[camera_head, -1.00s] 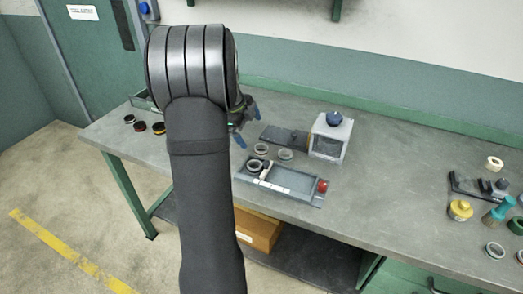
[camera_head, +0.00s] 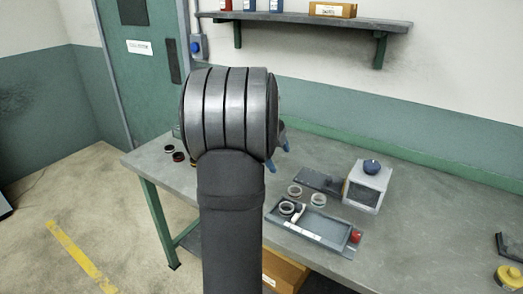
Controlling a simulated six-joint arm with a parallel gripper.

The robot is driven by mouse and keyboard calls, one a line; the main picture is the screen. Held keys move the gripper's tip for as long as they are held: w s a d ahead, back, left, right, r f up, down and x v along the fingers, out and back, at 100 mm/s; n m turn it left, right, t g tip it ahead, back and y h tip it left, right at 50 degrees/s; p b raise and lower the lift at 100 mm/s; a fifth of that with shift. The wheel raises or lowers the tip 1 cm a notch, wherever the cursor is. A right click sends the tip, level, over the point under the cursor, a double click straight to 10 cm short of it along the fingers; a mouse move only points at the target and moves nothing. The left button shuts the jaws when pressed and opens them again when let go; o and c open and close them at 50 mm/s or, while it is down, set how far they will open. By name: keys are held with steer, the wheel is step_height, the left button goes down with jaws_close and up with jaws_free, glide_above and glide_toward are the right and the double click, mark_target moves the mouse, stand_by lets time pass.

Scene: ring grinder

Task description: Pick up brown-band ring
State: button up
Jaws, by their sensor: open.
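My gripper (camera_head: 277,153) is mostly hidden behind my own arm; its blue fingertips show to the right of the arm, spread apart, with nothing seen between them. A pale ring (camera_head: 294,191) and a second pale ring (camera_head: 318,200) lie close together on the bench behind the tray. Another ring (camera_head: 288,208) sits at the tray's left end. A dark ring (camera_head: 168,149) and a reddish dark ring (camera_head: 178,157) lie at the bench's left end, left of my arm. The bands are too small to tell which ring is the brown-band one.
The shallow grey tray (camera_head: 325,229) has a red knob (camera_head: 355,236) at its right end. A grey box (camera_head: 367,188) with a dark blue knob stands behind it. A yellow object (camera_head: 508,277) is at the right edge. The bench (camera_head: 430,225) between is clear.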

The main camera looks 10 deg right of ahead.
steer(key=n+t+y, duration=0.2)
steer(key=n+t, duration=0.1)
steer(key=n, duration=1.8)
glide_toward(295, 188)
steer(key=x, duration=0.2)
steer(key=s+x, duration=0.1)
steer(key=x, duration=0.4)
steer(key=shift+s+a+f, duration=0.2)
steer(key=shift+f, duration=0.15)
steer(key=c, duration=1.1)
steer(key=shift+c, duration=0.2)
steer(key=shift+r, duration=0.1)
